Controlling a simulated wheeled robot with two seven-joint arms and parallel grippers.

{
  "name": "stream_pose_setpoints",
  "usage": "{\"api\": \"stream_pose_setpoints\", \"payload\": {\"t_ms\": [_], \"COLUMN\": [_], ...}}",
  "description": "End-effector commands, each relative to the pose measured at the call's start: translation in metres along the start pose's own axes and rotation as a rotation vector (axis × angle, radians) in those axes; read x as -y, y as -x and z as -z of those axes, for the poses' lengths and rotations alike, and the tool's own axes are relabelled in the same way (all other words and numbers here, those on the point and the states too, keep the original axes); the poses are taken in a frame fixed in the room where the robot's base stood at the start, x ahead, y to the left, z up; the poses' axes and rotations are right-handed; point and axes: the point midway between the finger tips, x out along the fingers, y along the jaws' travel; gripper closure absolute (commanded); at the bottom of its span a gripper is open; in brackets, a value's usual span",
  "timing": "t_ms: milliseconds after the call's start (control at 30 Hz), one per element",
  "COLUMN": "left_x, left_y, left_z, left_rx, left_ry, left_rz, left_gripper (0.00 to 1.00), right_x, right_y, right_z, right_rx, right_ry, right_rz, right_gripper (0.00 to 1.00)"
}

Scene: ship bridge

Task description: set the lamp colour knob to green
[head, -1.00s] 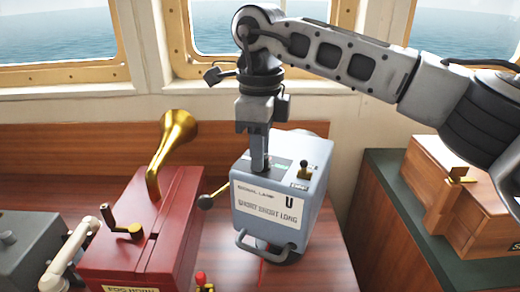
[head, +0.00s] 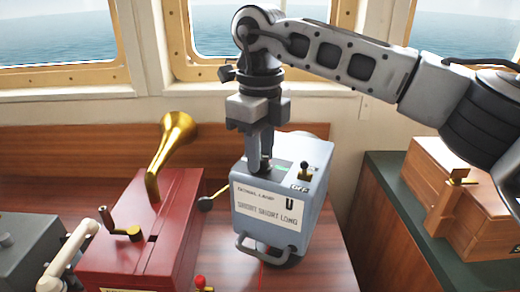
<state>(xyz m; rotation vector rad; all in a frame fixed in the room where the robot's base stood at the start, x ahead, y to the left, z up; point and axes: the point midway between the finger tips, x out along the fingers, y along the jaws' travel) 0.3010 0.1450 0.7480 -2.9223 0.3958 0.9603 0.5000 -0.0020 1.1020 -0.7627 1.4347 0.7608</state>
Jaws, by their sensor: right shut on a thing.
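The signal lamp (head: 268,214) is a blue-grey box with a white label on its front, standing on the wooden desk. On its top are a green patch (head: 282,164) and a small toggle with a dark ball tip (head: 304,170). My right gripper (head: 260,168) points straight down onto the left part of the lamp's top, its fingers closed. The lamp colour knob is hidden between the fingers, so its pointer setting cannot be read. My left gripper is not in view.
A red box (head: 145,225) with a brass horn (head: 170,150) and crank stands left of the lamp. A lever with a black ball (head: 206,204) sticks out between them. A small red-tipped lever (head: 200,283) is in front. A wooden case (head: 455,200) sits on the right cabinet.

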Motion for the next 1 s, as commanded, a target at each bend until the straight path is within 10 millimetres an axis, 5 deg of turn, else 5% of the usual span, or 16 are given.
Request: {"api": "stream_pose_setpoints", "payload": {"t_ms": [133,167,233,667,1000], "left_x": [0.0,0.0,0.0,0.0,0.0], "left_y": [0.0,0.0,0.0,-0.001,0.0], "left_z": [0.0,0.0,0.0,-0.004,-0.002], "left_rx": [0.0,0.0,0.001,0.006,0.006], "left_ry": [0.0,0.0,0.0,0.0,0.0], "left_rz": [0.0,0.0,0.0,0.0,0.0], "left_gripper": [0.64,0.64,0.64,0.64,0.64], "right_x": [0.002,0.002,0.001,0.001,0.0], "right_y": [0.003,0.003,0.002,0.011,0.088], "right_z": [0.0,0.0,0.0,-0.001,0.0], "right_rx": [0.004,0.004,0.004,0.003,0.006], "right_ry": [-0.005,-0.005,-0.005,-0.002,-0.003], "right_rz": [0.003,0.003,0.002,0.002,0.003], "right_gripper": [0.96,0.71,0.52,0.52,0.52]}}
